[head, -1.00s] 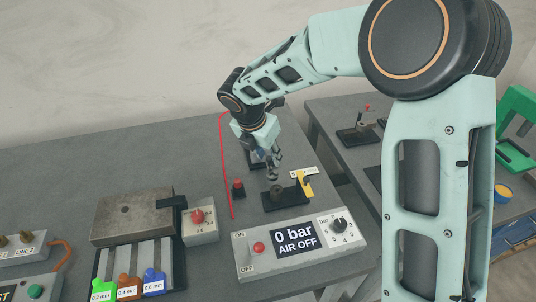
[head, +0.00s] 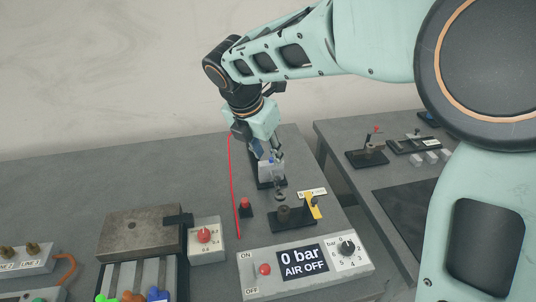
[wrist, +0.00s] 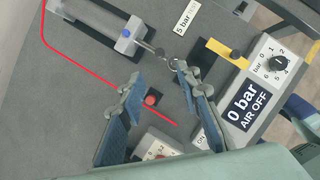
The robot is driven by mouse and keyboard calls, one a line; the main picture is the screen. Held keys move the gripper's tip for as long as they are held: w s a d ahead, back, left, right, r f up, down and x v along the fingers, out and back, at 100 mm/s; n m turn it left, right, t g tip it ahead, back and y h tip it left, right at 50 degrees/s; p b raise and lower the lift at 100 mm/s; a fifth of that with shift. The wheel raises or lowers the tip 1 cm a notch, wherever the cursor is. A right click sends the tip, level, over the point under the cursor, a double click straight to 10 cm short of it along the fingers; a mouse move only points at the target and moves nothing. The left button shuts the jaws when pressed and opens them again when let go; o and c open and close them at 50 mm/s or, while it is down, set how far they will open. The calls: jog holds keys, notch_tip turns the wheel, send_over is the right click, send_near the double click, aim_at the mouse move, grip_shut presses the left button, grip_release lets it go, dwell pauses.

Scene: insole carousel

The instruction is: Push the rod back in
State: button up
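In the head view the cylinder (head: 266,183) is partly hidden behind my gripper (head: 275,157). In the wrist view my gripper (wrist: 157,76) has its two blue-grey fingers spread apart with nothing between them. The right fingertip appears close to the rod's end in the picture; I cannot tell whether they touch.
A black block with a knob (head: 284,213) and a yellow piece (head: 312,205) stand before the rod. A red button (head: 245,206) and a red line (head: 235,190) lie left. The control panel (head: 283,287) reads 0 bar, AIR OFF.

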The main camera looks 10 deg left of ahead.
aim_at(277, 177)
jog(key=shift+f, duration=0.15)
jog(key=w+f+n+b, duration=0.1)
jog(key=f, duration=0.2)
jog(key=w+d+f+n+y+b, duration=0.1)
jog(key=w+f+n, duration=0.1)
jog(key=f, duration=0.2)
jog(key=w+f+n+b, duration=0.1)
jog(key=f, duration=0.3)
jog(key=shift+w+d+y+b, duration=0.25)
jog(key=shift+d+y+b, duration=0.05)
jog(key=shift+d+b, duration=0.05)
dwell(0.3)
grip_shut()
